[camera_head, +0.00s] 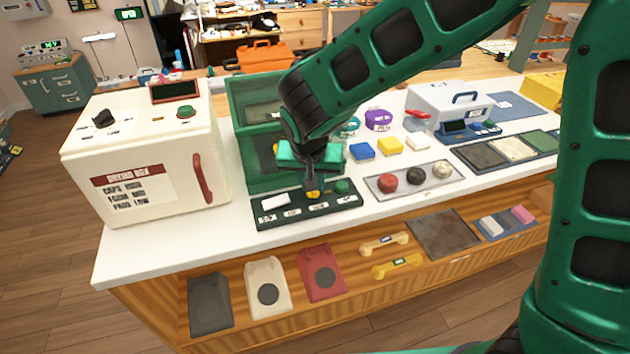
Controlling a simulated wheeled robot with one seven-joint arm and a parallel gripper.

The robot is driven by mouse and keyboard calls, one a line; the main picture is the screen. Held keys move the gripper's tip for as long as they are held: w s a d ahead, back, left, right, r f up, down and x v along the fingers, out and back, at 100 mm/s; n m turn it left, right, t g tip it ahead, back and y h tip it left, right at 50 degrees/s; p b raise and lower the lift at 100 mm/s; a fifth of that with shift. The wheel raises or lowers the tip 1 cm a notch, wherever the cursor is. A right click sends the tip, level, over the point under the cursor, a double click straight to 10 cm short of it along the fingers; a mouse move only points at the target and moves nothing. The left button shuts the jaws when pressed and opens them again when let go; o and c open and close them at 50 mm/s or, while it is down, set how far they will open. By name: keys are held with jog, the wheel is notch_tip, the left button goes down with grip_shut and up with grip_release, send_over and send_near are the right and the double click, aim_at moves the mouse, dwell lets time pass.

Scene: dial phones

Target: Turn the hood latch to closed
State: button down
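My gripper (312,184) points down at a dark panel (285,217) on the white counter. Its fingertips are right at a small yellow piece (313,193) on that panel, perhaps the latch. The fingers are too small to tell whether they are shut on it. The panel also holds a white block (275,202) at the left, a green round knob (343,186) at the right, and small white labels along its front. Behind it stands a green hood-like box (250,103), partly hidden by my arm. I cannot read whether the latch is open or closed.
A white drying box (150,150) with a red handle stands at the left. A tray with red, black and white balls (415,179) lies to the right of the panel. Blue and yellow blocks (390,146) sit behind it. Phone parts (268,285) fill the lower front shelf.

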jog(key=c, duration=1.6)
grip_release()
jog(key=shift+s+d+f, duration=0.1)
jog(key=shift+s, duration=0.1)
jog(key=shift+o, duration=0.2)
jog(key=v, duration=1)
jog(key=shift+r, duration=0.4)
